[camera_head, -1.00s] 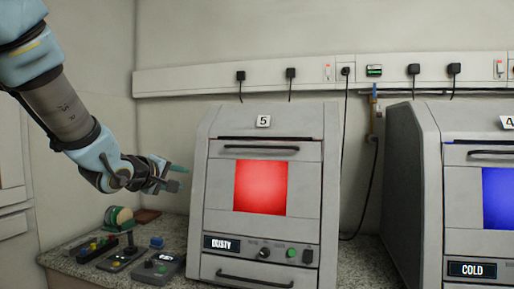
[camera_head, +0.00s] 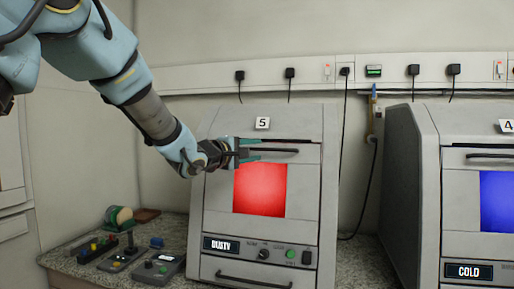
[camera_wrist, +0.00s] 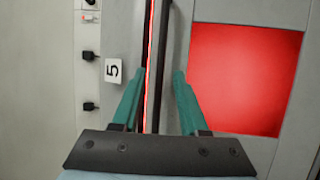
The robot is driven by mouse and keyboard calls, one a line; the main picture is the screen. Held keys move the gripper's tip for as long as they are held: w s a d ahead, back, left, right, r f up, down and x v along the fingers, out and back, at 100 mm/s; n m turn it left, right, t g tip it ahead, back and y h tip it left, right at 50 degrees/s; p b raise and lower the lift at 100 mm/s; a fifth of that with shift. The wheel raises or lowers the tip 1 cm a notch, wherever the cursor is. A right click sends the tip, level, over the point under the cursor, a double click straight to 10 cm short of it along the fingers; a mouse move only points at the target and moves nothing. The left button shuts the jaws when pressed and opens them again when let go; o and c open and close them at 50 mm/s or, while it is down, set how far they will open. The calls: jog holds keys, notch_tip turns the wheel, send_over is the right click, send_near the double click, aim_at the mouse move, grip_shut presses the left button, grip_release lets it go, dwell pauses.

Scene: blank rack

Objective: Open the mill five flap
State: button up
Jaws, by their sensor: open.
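Mill five (camera_head: 208,200) is a grey cabinet with a "5" tag on top and a "DUSTY" label. Its front flap (camera_head: 220,185) has a red window (camera_head: 260,190) and a dark bar handle (camera_head: 285,150) near the top edge. My gripper (camera_head: 260,149) is at the left part of this handle, with its green fingers open. In the wrist view, which is turned sideways, the dark handle (camera_wrist: 164,40) runs between the open fingers (camera_wrist: 158,74). A thin red-lit slit shows beside it along the flap's edge. Contact with the handle cannot be told.
A second mill (camera_head: 420,180) with a blue window and "COLD" label stands at the right. Control boxes (camera_head: 158,268) sit on the speckled counter at the left. A cable (camera_head: 373,180) hangs between the mills. A socket rail (camera_head: 205,80) runs along the wall.

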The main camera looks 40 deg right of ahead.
jog(key=shift+w+d, duration=0.15)
jog(key=shift+d, duration=0.7)
jog(key=shift+c, duration=0.3)
grip_shut()
jog(key=shift+f, duration=0.1)
dwell(0.4)
